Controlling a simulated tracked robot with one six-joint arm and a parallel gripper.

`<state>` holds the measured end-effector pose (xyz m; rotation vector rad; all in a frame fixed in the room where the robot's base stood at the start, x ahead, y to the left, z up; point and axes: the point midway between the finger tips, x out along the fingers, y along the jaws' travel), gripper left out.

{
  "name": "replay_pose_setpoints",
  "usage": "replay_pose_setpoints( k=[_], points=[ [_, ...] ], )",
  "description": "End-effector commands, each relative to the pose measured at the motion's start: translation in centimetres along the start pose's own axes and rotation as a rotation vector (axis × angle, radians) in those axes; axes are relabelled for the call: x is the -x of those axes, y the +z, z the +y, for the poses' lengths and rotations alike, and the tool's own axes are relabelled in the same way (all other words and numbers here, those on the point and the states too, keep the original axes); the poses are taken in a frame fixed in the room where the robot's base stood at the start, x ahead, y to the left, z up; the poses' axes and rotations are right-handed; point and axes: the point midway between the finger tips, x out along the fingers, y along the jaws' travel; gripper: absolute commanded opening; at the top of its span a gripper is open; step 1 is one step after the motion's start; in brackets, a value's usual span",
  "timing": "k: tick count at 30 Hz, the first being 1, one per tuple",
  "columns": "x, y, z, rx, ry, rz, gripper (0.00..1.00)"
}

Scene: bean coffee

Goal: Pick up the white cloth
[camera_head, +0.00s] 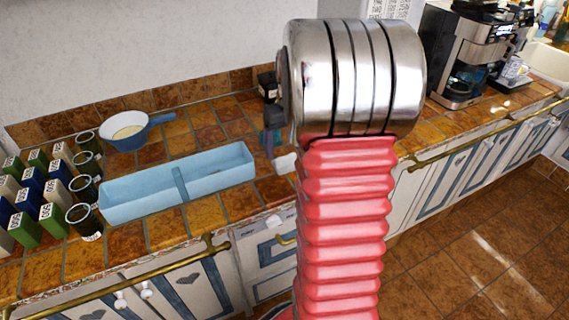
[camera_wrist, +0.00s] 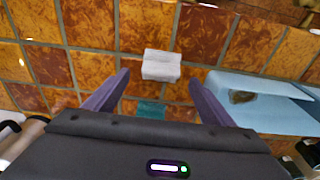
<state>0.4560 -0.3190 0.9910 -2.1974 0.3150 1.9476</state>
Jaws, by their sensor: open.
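The white cloth (camera_wrist: 161,65) is a small folded block on the brown tiled counter. In the wrist view it lies just beyond and between the tips of my gripper (camera_wrist: 157,78), whose two dark fingers are spread apart with nothing held. In the head view a small white piece, likely the cloth (camera_head: 286,163), shows near the counter's front edge, partly hidden by my arm. My gripper is mostly hidden there behind the arm's metal joint. A teal item (camera_wrist: 151,109) lies nearer than the cloth, between the fingers and partly covered by my gripper body.
A light blue divided tray (camera_head: 179,185) lies left of the cloth in the head view. Glass jars, labelled boxes (camera_head: 53,221) and a blue-handled bowl (camera_head: 127,132) stand further left. A coffee machine (camera_head: 468,57) stands right. A brass rail (camera_head: 130,277) runs along the counter front.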

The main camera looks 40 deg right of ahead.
Motion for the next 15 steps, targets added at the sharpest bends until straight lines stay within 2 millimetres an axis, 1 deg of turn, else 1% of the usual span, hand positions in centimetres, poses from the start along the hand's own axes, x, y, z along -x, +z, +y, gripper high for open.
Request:
replay_pose_setpoints(
  k=[8, 11, 15],
  points=[
    [-0.1, 0.0, 0.0, 0.000, 0.000, 0.000, 0.77],
    [-0.8, 0.1, 0.0, 0.000, -0.001, -0.002, 0.77],
    [-2.5, 0.0, -0.2, 0.000, -0.001, -0.003, 0.77]
  ],
)
